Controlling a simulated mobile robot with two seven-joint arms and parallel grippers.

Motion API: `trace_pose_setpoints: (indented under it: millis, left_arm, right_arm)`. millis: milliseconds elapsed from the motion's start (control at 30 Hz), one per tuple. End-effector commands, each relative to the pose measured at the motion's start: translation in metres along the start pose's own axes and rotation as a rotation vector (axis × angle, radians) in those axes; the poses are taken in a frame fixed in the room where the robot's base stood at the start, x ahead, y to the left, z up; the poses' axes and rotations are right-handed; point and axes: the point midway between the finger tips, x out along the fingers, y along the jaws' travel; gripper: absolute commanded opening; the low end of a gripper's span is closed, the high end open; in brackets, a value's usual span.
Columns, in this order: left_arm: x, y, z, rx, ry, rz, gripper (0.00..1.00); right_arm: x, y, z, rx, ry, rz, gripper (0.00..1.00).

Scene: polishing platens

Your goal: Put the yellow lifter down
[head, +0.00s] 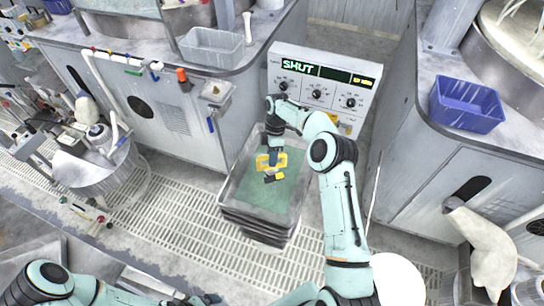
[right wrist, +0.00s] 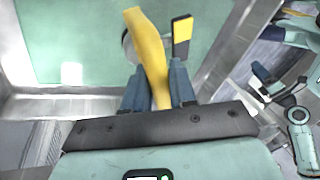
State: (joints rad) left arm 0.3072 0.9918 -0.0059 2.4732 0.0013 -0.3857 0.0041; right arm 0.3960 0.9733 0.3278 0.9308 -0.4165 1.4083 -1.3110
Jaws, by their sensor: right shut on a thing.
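My right gripper (head: 274,153) reaches down over a grey tray (head: 229,193) with a green bottom. It is shut on the yellow lifter (head: 264,163). In the right wrist view the yellow lifter (right wrist: 150,45) stands up between the two blue fingers (right wrist: 158,88), slightly tilted. A black-and-yellow part (right wrist: 182,35) and a grey round edge show beside it; I cannot tell whether they belong to the lifter. Whether the lifter touches the green bottom is unclear. My left arm is at the lower left of the head view, with dark tips (head: 203,299) at the bottom edge; their opening is unclear.
The tray sits on a stack on the floor grating. Behind it is a control panel (head: 316,94) with a display reading SHUT. Grey cabinets stand on both sides. A blue bin (head: 466,104) is on the right counter, a clear bin (head: 211,46) on the left one.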

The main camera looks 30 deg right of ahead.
Motion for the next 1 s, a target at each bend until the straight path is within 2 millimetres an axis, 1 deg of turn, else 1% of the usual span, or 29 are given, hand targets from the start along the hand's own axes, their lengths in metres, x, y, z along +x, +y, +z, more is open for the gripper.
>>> trace_pose_setpoints:
  millis: [33, 167, 200, 267, 567, 667, 767, 833, 1000]
  left_arm:
    - [-0.001, 0.000, -0.001, 0.000, 0.001, 0.000, 0.97]
    - [-0.002, 0.001, -0.002, 0.001, 0.002, 0.001, 0.97]
    - [-0.002, 0.001, -0.002, 0.001, 0.002, 0.001, 0.97]
    - [-0.001, 0.001, -0.001, 0.001, 0.002, 0.001, 0.97]
    - [-0.001, 0.001, -0.001, 0.000, 0.001, 0.000, 0.97]
    - [-0.002, 0.001, -0.002, 0.001, 0.002, 0.001, 0.97]
    - [-0.007, 0.005, -0.007, 0.003, 0.009, 0.003, 0.97]
    - [-0.012, 0.009, -0.013, 0.006, 0.016, 0.006, 0.97]
    - [-0.015, 0.011, -0.016, 0.007, 0.020, 0.007, 0.97]
  right_arm:
    - [-0.003, 0.000, -0.001, -0.001, 0.002, 0.003, 0.00]
    - [-0.001, 0.001, -0.001, -0.001, 0.002, 0.002, 0.00]
    - [0.001, 0.001, 0.000, 0.000, 0.000, 0.000, 0.32]
    - [0.001, 0.001, 0.000, 0.000, 0.000, 0.000, 0.51]
    - [0.001, 0.001, 0.000, 0.000, 0.000, 0.000, 0.51]
    - [-0.005, 0.000, 0.000, 0.000, 0.000, 0.001, 0.51]
    - [-0.021, 0.001, -0.001, 0.000, 0.000, 0.005, 0.51]
    - [-0.037, 0.002, -0.002, -0.001, 0.001, 0.007, 0.51]
    - [-0.074, 0.002, -0.002, 0.000, 0.001, 0.006, 0.51]
